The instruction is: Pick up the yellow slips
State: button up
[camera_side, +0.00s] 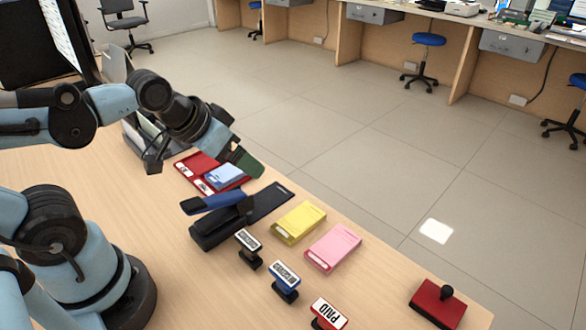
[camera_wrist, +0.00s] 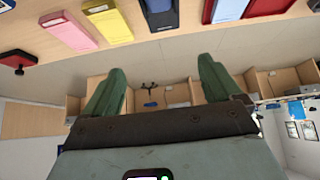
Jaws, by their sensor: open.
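The yellow slips (camera_side: 299,222) are a flat stack on the wooden counter, between the dark stapler-like item and the pink slips. The stack also shows at the top of the wrist view (camera_wrist: 108,20). My gripper (camera_side: 240,160) is above the counter at the back, over the red tray and up-left of the yellow slips in the side view. In the wrist view its two green fingers (camera_wrist: 157,88) are spread apart with nothing between them. The gripper does not touch the slips.
Pink slips (camera_side: 333,248) lie just right of the yellow ones. Blue slips (camera_side: 224,176) sit in a red tray (camera_side: 188,165). A black stapler-like item (camera_side: 219,228), several stamps including a PAID stamp (camera_side: 328,314), and a red stamp pad (camera_side: 437,304) stand nearby.

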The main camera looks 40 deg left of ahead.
jog(key=g, duration=0.7)
send_over(306, 214)
notch_tip(306, 214, down, 2)
notch_tip(306, 214, down, 6)
jog(key=shift+w+a+f, duration=0.15)
jog(key=shift+f, duration=2.75)
jog(key=c, duration=1.2)
jog(key=shift+r, duration=0.1)
